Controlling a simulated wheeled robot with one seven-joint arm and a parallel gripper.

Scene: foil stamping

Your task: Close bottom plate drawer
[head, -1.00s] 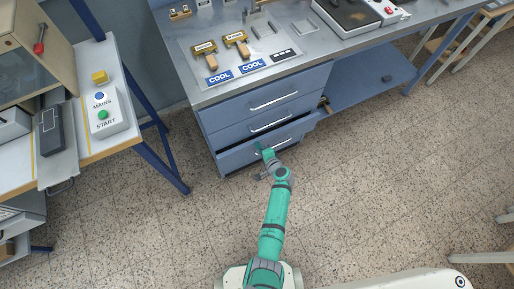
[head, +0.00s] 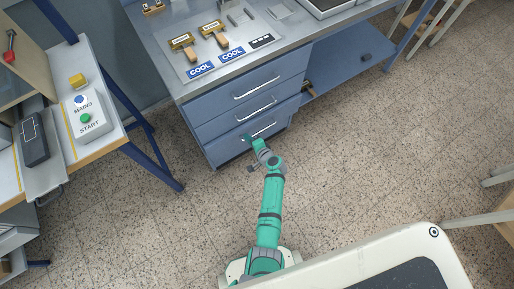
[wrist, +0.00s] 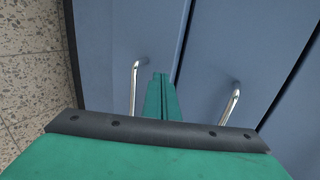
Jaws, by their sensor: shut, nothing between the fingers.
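The bottom plate drawer (head: 228,152) is the lowest of the blue drawers under the bench. In the wrist view the green fingers (wrist: 159,95) are together and empty, pointing at the drawer front between two handles. I cannot tell whether the tips touch it.
The middle drawer (head: 225,123) and top drawer (head: 225,98) above look shut. A blue lower shelf (head: 345,60) is to the right. A side table with a MAINS/START box (head: 88,118) stands at left on blue legs. The speckled floor (head: 360,160) is clear on the right.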

